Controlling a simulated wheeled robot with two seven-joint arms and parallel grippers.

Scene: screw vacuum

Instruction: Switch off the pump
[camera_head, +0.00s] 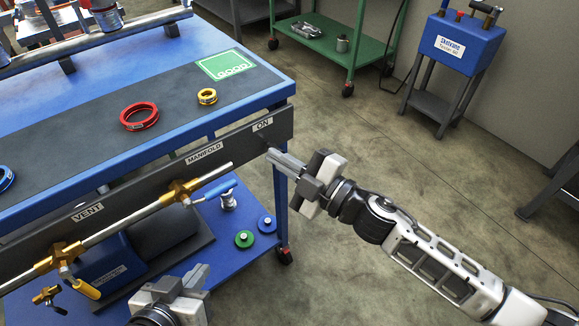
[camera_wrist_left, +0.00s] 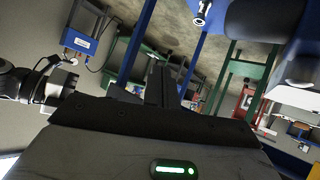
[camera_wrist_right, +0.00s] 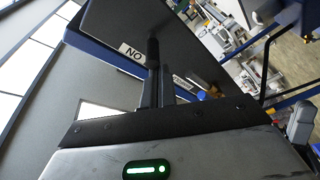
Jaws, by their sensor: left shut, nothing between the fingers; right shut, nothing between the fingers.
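The dark front panel (camera_head: 150,178) of the blue bench carries an ON label (camera_head: 263,124), with a small dark toggle (camera_head: 265,139) just below it. My right gripper (camera_head: 275,157) is shut, with its fingertips at or very near the toggle. Contact cannot be told. In the right wrist view the ON label (camera_wrist_right: 132,52) appears upside down beside the fingertips (camera_wrist_right: 153,70). A blue unit with a white label, likely the pump (camera_head: 108,265), sits on the lower shelf, partly hidden by the pipe. My left gripper (camera_head: 196,275) is shut and empty at the bottom of the head view.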

